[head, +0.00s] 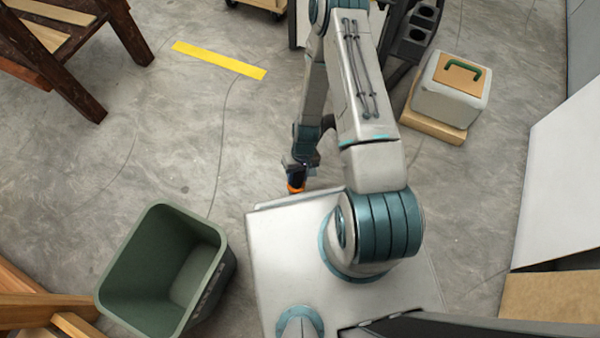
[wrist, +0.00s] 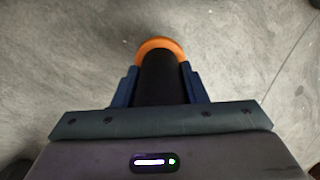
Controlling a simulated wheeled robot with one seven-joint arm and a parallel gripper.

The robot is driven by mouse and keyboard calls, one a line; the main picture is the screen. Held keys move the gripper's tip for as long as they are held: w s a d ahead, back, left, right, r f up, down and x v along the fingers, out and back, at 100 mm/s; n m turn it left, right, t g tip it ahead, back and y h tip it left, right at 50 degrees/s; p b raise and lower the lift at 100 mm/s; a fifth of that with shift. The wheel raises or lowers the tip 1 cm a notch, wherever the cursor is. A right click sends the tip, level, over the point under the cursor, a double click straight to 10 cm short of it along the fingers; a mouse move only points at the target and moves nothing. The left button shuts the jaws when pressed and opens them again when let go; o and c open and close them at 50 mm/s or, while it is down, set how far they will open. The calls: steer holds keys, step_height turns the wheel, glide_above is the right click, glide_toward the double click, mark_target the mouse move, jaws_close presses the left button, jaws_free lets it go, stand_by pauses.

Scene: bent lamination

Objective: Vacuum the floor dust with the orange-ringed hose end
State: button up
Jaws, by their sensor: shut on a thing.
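My gripper (wrist: 160,88) is shut on the black hose end (wrist: 163,75), with one dark blue finger on each side of it. The hose end has an orange ring (wrist: 160,44) at its far tip, which points toward the grey floor. In the head view my gripper (head: 298,168) hangs low just beyond my base, and the orange ring (head: 296,187) shows at its lower end. I cannot tell whether the ring touches the floor. No clear dust patch stands out on the floor (head: 150,150) in either view. The rest of the hose is hidden.
An open green bin (head: 135,262) stands on the left by my base. A light case with a green handle (head: 450,92) sits on a wooden board at the right. A yellow strip (head: 218,60) lies on the floor. Wooden furniture legs (head: 85,95) are at upper left. Floor between is clear.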

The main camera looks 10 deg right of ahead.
steer(key=shift+s+a+r, duration=0.1)
steer(key=shift+s+a, duration=0.45)
steer(key=shift+s, duration=0.2)
steer(key=shift+r+p, duration=2.2)
steer(key=shift+r, duration=0.55)
